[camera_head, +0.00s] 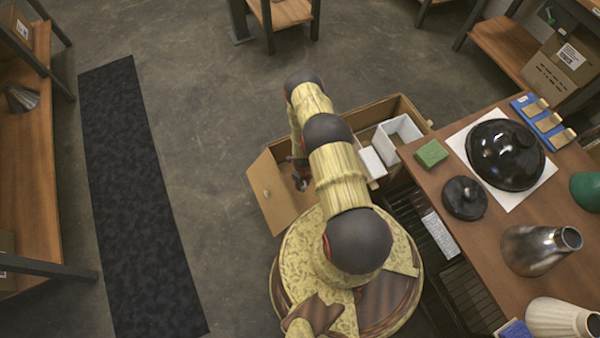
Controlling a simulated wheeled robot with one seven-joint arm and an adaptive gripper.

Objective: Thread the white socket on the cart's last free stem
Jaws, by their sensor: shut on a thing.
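I cannot pick out a white socket, and I cannot make out any stem or a cart that bears stems.
The drawer holds a white open box (402,129) and a white block (372,162). The wooden table (437,191) at right bears a black dome shade (505,154), a black disc (464,197), a green block (431,153) and a metal shade (540,248). Floor left is clear around a dark mat (136,200).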

